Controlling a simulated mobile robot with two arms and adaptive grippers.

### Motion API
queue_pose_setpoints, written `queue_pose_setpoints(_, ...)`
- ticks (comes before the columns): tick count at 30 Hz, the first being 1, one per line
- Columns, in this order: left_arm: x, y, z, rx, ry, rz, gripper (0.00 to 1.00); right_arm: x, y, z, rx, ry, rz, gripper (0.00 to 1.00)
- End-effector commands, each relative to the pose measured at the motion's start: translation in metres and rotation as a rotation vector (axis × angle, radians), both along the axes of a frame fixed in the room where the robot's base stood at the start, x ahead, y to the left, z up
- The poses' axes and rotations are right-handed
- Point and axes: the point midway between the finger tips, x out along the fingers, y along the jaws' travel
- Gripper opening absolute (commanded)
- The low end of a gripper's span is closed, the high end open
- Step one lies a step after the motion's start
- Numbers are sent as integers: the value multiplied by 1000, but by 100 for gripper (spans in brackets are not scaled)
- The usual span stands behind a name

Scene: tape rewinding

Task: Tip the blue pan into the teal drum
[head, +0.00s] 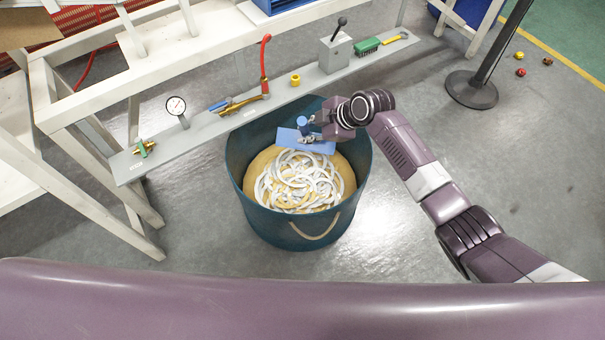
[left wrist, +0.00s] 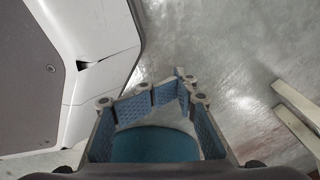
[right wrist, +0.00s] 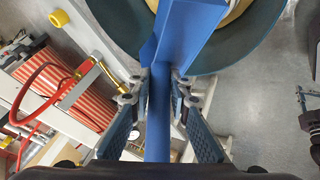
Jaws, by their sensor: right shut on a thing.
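The teal drum (head: 268,225) stands open on the floor in the head view, and its rim also shows in the right wrist view (right wrist: 262,45). Tangled white loops (head: 300,180) lie in it on a tan mass. The blue pan (head: 318,147) is over the far part of the drum's mouth; it also shows in the right wrist view (right wrist: 195,25). My right gripper (head: 312,130) is shut on the pan's blue handle. The pan's contents and exact tilt are unclear. My left gripper (left wrist: 170,92) shows only in the left wrist view, its jaw gap unclear.
A black post base (head: 471,90) stands right.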

Motion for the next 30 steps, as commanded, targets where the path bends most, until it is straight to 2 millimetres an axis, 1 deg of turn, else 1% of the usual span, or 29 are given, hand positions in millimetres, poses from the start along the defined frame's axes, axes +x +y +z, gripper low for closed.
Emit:
queue_pose_setpoints(1,-6,-2,-1,-1,12,-1,29,0,0,0,1,-1,0,0)
queue_pose_setpoints(8,-7,-2,0,-1,12,-1,29,-2,0,-1,-1,-6,0,0)
queue_pose_setpoints(10,-8,-2,2,-1,14,-1,29,-7,0,-5,-6,-31,0,0)
queue_pose_setpoints(13,-14,-3,7,-2,26,-2,29,-20,2,-12,-16,-95,3,0)
queue_pose_setpoints(15,-20,-6,7,-4,35,-3,29,-29,4,-21,-25,-149,3,0)
queue_pose_setpoints(18,-23,-6,7,-4,40,-3,29,-41,6,-29,-36,-223,3,0)
queue_pose_setpoints(21,-24,-7,6,-5,40,-3,29,-47,7,-33,-42,-275,1,0)
queue_pose_setpoints(25,-24,-7,5,-5,40,-3,29,-50,8,-36,-47,-306,2,0)
queue_pose_setpoints(30,-24,-5,-6,-3,36,-4,29,-65,10,-56,-60,-383,4,0)
